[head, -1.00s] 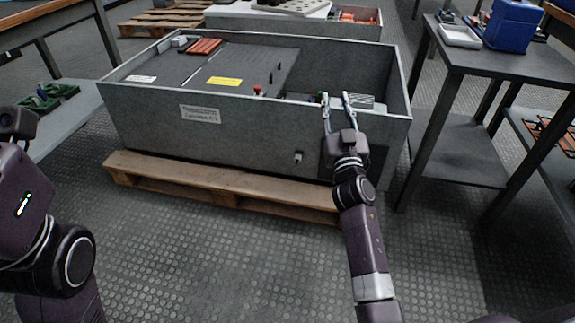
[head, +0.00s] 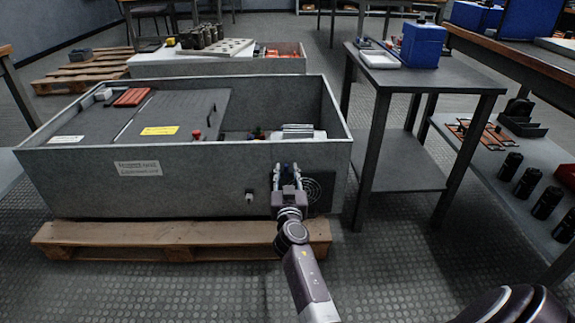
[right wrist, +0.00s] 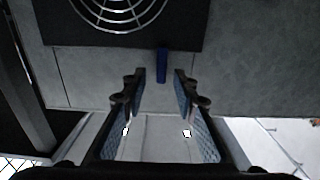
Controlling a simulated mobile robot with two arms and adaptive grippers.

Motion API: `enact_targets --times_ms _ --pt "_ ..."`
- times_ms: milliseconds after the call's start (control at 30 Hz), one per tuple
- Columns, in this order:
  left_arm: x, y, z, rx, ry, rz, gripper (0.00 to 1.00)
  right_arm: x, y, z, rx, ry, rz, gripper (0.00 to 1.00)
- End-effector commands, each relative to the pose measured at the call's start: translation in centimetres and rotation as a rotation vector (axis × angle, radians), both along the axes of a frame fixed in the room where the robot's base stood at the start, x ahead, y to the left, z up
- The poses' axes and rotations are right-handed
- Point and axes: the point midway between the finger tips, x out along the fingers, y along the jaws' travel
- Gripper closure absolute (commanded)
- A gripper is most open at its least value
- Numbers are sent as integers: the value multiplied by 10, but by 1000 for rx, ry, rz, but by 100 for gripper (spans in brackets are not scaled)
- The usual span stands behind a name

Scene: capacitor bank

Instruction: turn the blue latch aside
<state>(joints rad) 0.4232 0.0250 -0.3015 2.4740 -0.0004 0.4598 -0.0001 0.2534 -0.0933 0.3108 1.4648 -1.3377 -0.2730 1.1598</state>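The blue latch (right wrist: 162,64) shows in the right wrist view as a short upright bar on the grey box wall, beside the dark fan panel. My right gripper (right wrist: 160,82) is open and empty. Its two fingertips stand apart, one on each side of the latch's line, with the latch just beyond them; I cannot tell whether they touch it. In the head view my right gripper (head: 287,172) is at the front wall of the large grey box (head: 200,185), left of the round fan grille (head: 312,190). My left gripper is not in view.
The box stands on a wooden pallet (head: 150,234). A small white-tipped knob (head: 249,196) is on the wall left of my right gripper. A grey table (head: 440,82) with a blue bin (head: 423,45) stands to the right. Floor in front of the pallet is free.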

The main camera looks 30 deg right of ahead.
Motion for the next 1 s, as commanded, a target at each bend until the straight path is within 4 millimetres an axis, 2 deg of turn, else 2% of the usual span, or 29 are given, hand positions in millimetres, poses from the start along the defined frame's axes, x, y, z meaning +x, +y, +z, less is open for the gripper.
enact_targets --times_ms 333,567,1000 --pt "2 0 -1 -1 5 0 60 0 1 0 1 1 0 74" --pt "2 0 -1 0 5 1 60 0 1 0 0 0 0 100" --pt "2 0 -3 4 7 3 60 0 2 0 -33 20 0 100"
